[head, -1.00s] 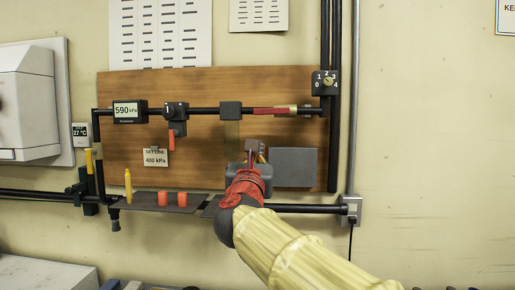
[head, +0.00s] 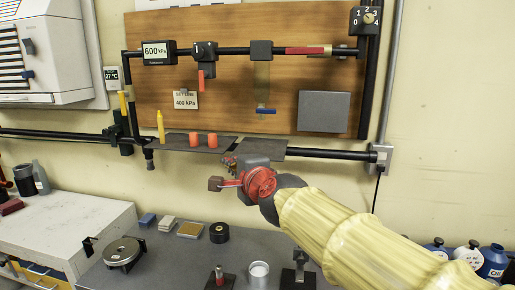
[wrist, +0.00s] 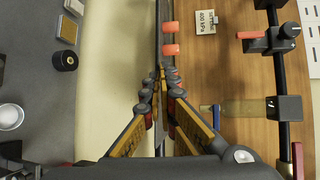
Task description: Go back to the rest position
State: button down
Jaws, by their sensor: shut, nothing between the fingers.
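My gripper (wrist: 160,76) is shut and empty, its fingertips together in the middle of the wrist view. In the head view it (head: 230,161) is partly hidden behind my wrist, in front of the dark wall shelf (head: 184,144). Two orange cylinders (head: 202,139) stand on that shelf with a yellow pointed piece (head: 160,126) to their left. In the wrist view the cylinders (wrist: 171,50) show beyond my fingertips. The gauge (head: 159,53) reads 600 kPa, above a set-line card (head: 185,100) marked 400 kPa.
A wooden board (head: 225,92) carries a black pipe, a red-handled valve (head: 204,58) and a grey plate (head: 324,111). A numbered dial (head: 367,19) is at upper right. Below, the grey bench (head: 180,265) holds a white cup (head: 258,274) and a round black piece (head: 219,232).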

jog(key=s+d+f+n+g+h, duration=0.1)
jog(key=s+d+f+n+g, duration=0.35)
jog(key=s+f+n, duration=0.4)
jog(key=s+d+f+n+g+h, duration=0.25)
jog(key=s+d+f+n, duration=0.3)
jog(key=s+f, duration=0.55)
jog(key=s+d+f+g+h, duration=0.1)
jog(key=s+d+f, duration=0.2)
jog(key=s+d, duration=0.3)
jog(key=s+d+f+g+h, duration=0.1)
jog(key=s+d+f+h, duration=0.1)
jog(key=s+d+f, duration=0.2)
jog(key=s+d, duration=0.3)
jog(key=d, duration=0.2)
jog(key=shift+s+d, duration=0.15)
